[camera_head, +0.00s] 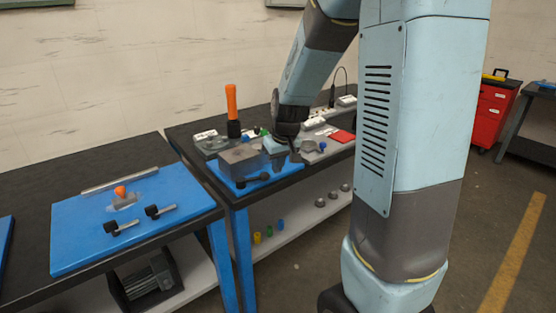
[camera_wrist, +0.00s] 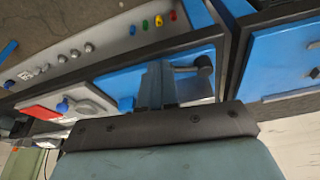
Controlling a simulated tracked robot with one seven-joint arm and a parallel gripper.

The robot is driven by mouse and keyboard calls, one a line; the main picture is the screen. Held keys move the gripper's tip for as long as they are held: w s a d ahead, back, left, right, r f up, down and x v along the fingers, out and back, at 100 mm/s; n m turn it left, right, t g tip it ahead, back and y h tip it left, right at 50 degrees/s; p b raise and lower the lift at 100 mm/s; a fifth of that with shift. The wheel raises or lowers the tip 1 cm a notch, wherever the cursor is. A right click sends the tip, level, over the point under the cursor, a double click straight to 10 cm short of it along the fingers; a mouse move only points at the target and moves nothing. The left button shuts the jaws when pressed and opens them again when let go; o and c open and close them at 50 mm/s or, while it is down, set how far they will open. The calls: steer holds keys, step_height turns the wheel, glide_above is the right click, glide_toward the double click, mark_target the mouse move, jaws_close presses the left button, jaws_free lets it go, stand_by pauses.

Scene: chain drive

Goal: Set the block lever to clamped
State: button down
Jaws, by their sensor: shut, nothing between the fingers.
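A grey block (camera_head: 240,159) sits on a blue plate (camera_head: 283,174) on the middle bench. A dark lever with a black knob (camera_head: 241,184) lies low at the block's front; a black-knobbed lever also shows in the wrist view (camera_wrist: 204,65). An orange-handled upright lever (camera_head: 231,102) stands behind the block. I cannot tell from a label which is the block lever. My gripper (camera_wrist: 157,70) is shut and empty, over the blue plate, to the left of the knob in the wrist view. In the head view it is right of the block, its fingertips partly unclear.
A blue board (camera_head: 75,245) with an orange knob and two black-knobbed clamps lies on the left bench. A red pad (camera_head: 342,136) and small fixtures are on the bench behind my arm. Small coloured pieces (camera_head: 268,231) and round metal parts (camera_head: 333,194) stand on the lower shelf.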

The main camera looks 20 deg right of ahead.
mark_target(254, 179)
steer(key=w+f, duration=0.5)
steer(key=f, duration=0.1)
steer(key=shift+w+a+f, duration=0.15)
steer(key=shift+w+a, duration=0.1)
steer(key=shift+a, duration=0.2)
